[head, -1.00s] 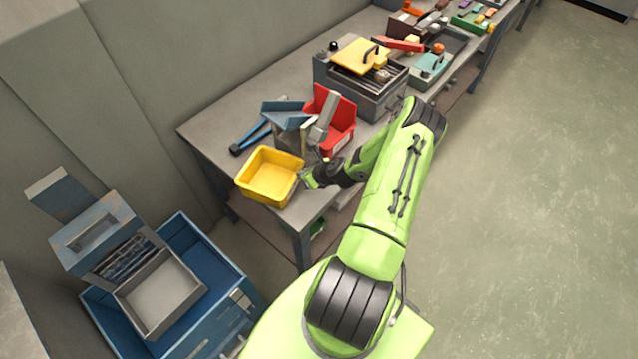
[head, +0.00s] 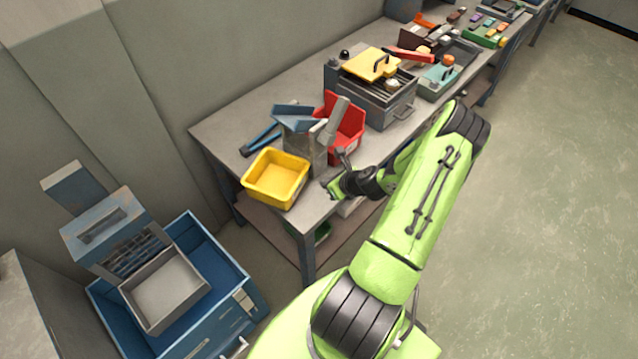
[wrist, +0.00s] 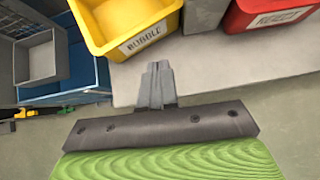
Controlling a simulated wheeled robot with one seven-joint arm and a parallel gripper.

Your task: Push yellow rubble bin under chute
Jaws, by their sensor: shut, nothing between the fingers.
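The yellow rubble bin (head: 290,187) sits upright on the near left end of the bench, empty inside. In the wrist view its label reads RUBBLE (wrist: 147,38). A grey device with a blue sloped hopper, seemingly the chute (head: 295,116), stands just behind and right of the bin. The bin is in front of it; whether any part is under its outlet I cannot tell. My gripper (head: 327,187) is shut and empty, right of the bin near the bench's front edge, with a small gap to it. The wrist view shows the closed fingertips (wrist: 156,70) pointing toward the bench, short of the bin.
A red reject bin (head: 350,135) stands right of the chute. A blue-handled tool (head: 262,141) lies behind the yellow bin. A grey drawer unit (head: 385,103) stands farther along the bench (head: 222,128). A blue cart with a grey tray (head: 165,290) is at the lower left.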

